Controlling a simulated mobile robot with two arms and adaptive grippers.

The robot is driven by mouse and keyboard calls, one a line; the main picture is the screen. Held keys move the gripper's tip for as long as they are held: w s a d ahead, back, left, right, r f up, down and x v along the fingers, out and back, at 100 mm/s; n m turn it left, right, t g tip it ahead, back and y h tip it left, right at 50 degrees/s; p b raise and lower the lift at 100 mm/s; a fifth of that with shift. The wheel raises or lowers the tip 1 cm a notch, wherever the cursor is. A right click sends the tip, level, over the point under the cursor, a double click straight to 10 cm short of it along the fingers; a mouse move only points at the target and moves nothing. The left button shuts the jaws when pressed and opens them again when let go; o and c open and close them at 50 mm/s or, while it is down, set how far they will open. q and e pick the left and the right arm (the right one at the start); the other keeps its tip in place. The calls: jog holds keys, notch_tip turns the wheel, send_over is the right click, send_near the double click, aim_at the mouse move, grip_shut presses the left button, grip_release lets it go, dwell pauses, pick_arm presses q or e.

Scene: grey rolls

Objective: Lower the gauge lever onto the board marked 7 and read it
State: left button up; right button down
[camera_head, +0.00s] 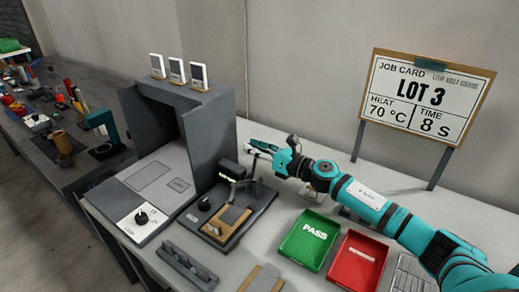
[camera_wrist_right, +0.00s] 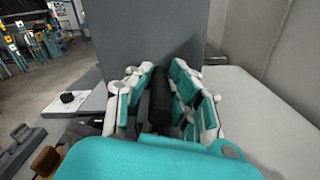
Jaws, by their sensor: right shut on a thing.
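The gauge (camera_head: 262,199) is a dark grey base with a black dial and a small box with a lit green readout too small to read. A tan board (camera_head: 222,226) with a grey pad lies on its plate; I see no 7 on it. The gauge lever (camera_head: 246,183) is thin and raised, rising toward my right gripper (camera_head: 262,149). In the wrist view that gripper (camera_wrist_right: 160,95) is shut around a black cylindrical handle (camera_wrist_right: 160,114), which appears to be the lever's. The lever's upper end is partly hidden by the fingers in the head view. My left gripper is not in view.
A grey oven-like housing (camera_head: 211,135) stands left of the gauge. A green PASS tray (camera_head: 308,263) and a red tray (camera_head: 355,275) lie to the right. A job card (camera_head: 424,96) stands behind.

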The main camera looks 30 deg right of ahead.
jog(key=shift+s+a+f+n, duration=0.1)
jog(key=shift+s+a+n, duration=0.3)
jog(key=shift+a+n, duration=0.25)
jog(key=shift+s+a+f+n, duration=0.1)
jog(key=shift+s+a+n, duration=0.3)
jog(key=shift+a+n, duration=0.25)
jog(key=shift+s+a+n, duration=0.4)
jog(key=shift+a+n, duration=0.1)
jog(key=shift+a, duration=0.25)
